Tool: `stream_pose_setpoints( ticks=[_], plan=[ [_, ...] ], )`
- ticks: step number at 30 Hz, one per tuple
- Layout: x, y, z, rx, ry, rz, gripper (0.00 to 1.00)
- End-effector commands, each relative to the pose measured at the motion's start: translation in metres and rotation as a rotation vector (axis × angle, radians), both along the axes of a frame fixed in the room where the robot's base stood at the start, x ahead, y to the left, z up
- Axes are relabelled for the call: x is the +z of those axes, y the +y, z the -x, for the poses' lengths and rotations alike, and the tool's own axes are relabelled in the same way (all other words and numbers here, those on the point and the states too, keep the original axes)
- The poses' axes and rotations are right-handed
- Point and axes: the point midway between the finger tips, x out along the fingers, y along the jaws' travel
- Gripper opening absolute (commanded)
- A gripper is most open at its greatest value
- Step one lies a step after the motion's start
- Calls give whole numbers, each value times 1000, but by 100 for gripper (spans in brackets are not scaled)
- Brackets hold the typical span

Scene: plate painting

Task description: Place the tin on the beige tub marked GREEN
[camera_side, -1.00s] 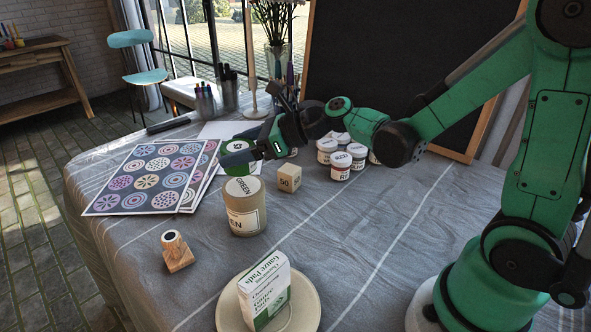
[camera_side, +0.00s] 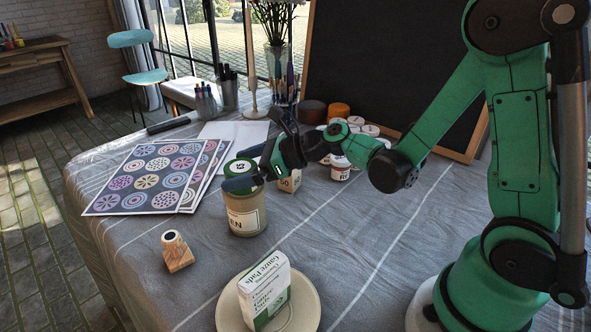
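The tin (camera_side: 239,168), with a green rim and a pale numbered label on top, is upright over the beige tub (camera_side: 246,220). It hides most of the tub's top, and part of the lettering shows on the tub's side label. My gripper (camera_side: 243,174) reaches in from the right and is shut on the tin, one finger in front and the other behind. The tin's underside is hidden by the front finger, so I cannot tell whether it touches the tub.
A wooden cube (camera_side: 290,181) stands right behind the tub, partly covered by my gripper. A stamp (camera_side: 177,252) stands at front left. A gauze pads box (camera_side: 265,291) stands on a plate (camera_side: 229,318) at the front. Paint jars (camera_side: 340,168) stand behind my arm.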

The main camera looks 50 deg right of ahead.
Motion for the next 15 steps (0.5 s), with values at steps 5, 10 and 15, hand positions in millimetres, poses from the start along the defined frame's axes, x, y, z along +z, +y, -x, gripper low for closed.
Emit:
stream_pose_setpoints(
  ticks=[5,10,15],
  plan=[
    [2,0,0,0,0,0,100],
    [10,-11,14,-4,1,0,100],
    [22,-28,38,-6,0,0,100]
  ],
)
